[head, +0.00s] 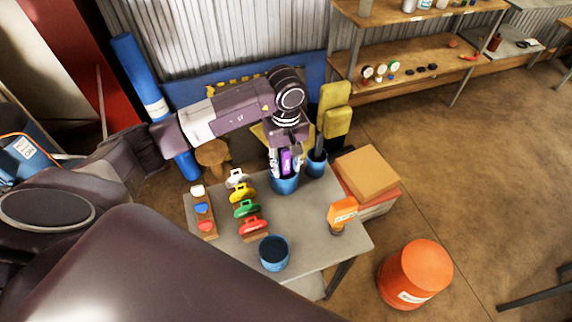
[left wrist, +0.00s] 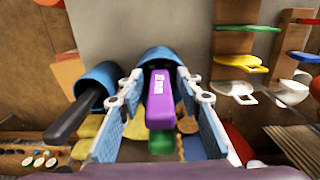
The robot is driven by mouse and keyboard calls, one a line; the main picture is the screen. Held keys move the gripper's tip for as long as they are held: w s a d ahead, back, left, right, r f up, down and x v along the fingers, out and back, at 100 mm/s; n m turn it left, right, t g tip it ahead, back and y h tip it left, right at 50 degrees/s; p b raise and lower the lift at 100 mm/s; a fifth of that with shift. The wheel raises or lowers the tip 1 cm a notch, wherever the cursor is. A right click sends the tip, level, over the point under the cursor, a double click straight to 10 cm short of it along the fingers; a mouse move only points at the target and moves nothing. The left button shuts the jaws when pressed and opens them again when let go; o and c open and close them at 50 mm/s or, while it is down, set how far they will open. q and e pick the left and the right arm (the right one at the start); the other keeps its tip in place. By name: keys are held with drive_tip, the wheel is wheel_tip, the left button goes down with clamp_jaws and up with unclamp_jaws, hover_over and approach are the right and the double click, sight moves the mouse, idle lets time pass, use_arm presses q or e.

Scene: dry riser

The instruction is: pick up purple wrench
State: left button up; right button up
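The purple wrench (left wrist: 160,97) stands with its purple end up in a blue cup (head: 285,186) on the grey table (head: 318,262). It also shows as a purple strip in the head view (head: 286,163). My left gripper (head: 285,158) is over that cup, pointing down. In the left wrist view its two fingers are spread on either side of the purple wrench, with a visible gap on both sides. A green end shows beside the purple one, nearer the camera. The wrench's lower part is hidden in the cup. My right gripper is not in view.
A second blue cup (head: 317,164) with a dark handle stands close beside. Coloured clamp-like pieces (head: 245,208) sit in a row to the left. A blue round container (head: 273,253) and an orange object (head: 342,213) are on the table. An orange bucket (head: 413,274) stands on the floor.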

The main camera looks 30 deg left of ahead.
use_arm(q)
clamp_jaws()
drive_tip(key=shift+r, duration=0.15)
